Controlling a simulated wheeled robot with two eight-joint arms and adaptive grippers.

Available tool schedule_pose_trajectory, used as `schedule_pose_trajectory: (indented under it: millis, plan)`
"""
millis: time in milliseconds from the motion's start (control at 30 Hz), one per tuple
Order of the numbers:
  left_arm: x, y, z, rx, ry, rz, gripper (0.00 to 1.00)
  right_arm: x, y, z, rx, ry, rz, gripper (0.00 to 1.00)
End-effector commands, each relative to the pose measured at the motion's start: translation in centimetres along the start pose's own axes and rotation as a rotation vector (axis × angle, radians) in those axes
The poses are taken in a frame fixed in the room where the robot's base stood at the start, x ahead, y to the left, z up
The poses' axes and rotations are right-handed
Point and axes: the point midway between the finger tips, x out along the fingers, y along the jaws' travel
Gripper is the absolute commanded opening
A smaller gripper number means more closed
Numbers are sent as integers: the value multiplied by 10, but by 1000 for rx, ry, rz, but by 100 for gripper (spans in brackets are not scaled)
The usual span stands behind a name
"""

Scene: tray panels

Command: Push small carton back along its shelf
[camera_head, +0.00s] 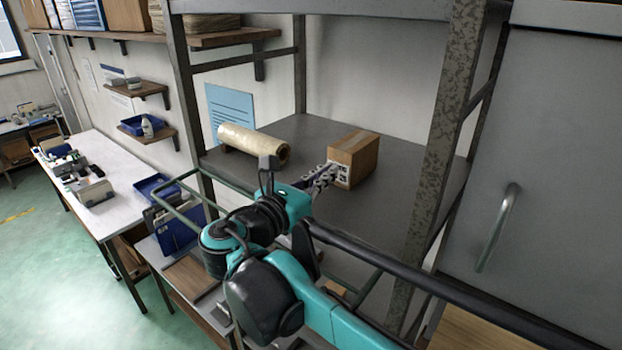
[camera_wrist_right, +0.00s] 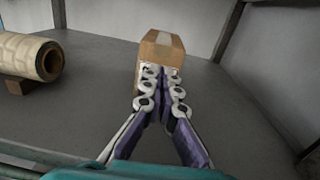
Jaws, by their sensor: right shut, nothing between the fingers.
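The small carton (camera_head: 354,158) is a brown box with a tape strip on top and a white printed label on its front face. It stands upright on the grey metal shelf (camera_head: 390,205). My right gripper (camera_head: 332,171) is shut and empty, with its fingertips at the carton's labelled front face. In the right wrist view the carton (camera_wrist_right: 162,50) stands straight ahead of the closed fingers (camera_wrist_right: 162,76), which hide part of its front. The tips look touching or very close; I cannot tell which. My left gripper is not in view.
A roll of pale wrap (camera_head: 252,143) lies on the shelf left of the carton, on a small wooden block. Speckled metal posts (camera_head: 441,150) frame the shelf. Bare shelf shows behind and right of the carton. A grey cabinet door with a handle (camera_head: 497,228) stands at the right.

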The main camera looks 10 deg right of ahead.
Motion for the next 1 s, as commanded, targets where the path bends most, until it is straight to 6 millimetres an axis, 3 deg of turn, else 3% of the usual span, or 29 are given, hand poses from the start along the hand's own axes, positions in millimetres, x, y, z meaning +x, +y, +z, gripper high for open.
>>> schedule_pose_trajectory:
  millis: [133,633,767,1000]
  plan:
    - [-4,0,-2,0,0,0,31,13,0,0,0,0,-1,0]
    - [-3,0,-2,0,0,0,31,23,0,-1,0,0,-2,0]
    - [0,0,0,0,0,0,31,51,-1,-1,0,0,-6,0]
    - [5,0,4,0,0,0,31,123,-1,-2,0,0,-6,0]
